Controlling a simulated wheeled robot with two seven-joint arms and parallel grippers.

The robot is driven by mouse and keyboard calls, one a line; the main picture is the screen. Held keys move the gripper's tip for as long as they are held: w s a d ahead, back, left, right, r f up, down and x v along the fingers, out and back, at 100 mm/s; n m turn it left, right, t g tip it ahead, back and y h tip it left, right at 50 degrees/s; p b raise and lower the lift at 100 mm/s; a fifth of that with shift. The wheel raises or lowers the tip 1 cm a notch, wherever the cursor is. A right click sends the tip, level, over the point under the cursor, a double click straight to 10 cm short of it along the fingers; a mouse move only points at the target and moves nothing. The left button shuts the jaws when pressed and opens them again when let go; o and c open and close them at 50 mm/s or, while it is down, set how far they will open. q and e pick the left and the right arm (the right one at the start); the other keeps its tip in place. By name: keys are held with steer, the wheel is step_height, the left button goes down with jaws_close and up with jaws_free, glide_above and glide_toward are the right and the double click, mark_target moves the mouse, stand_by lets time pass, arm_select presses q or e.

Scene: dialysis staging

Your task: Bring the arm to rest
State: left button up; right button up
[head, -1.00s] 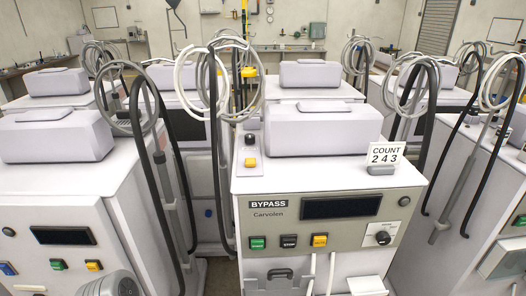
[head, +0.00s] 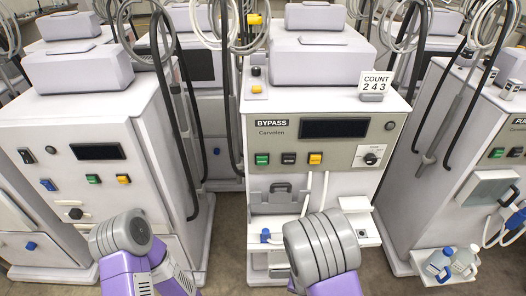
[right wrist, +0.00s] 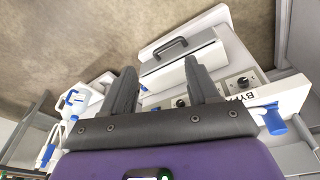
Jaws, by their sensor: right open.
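My right gripper (right wrist: 160,82) shows in the right wrist view, with its two dark fingers apart and nothing between them. Beyond the fingers is a white machine front with a dark handle (right wrist: 172,48), apart from the fingertips as far as I can tell. In the head view, grey and purple links of both my arms rise from the bottom edge, the right one in front of the middle machine (head: 330,80) marked BYPASS. Neither gripper can be made out in the head view; my left gripper is out of frame.
A COUNT 243 sign (head: 375,84) stands on the middle machine. Its low front shelf (head: 372,236) sits close to my right arm. A left machine (head: 95,115) and right machine (head: 460,120) flank it. Jugs (head: 440,262) stand at lower right. Floor gaps lie between the machines.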

steer(key=s+a+f+n+g+y, duration=0.1)
steer(key=s+a+f+y, duration=0.2)
steer(key=s+f+y, duration=0.2)
steer(key=shift+s+a+f+n, duration=0.2)
steer(key=shift+s+f+n, duration=0.1)
steer(key=shift+s+f, duration=1.4)
steer(key=shift+s+r, duration=0.1)
steer(key=shift+r, duration=0.1)
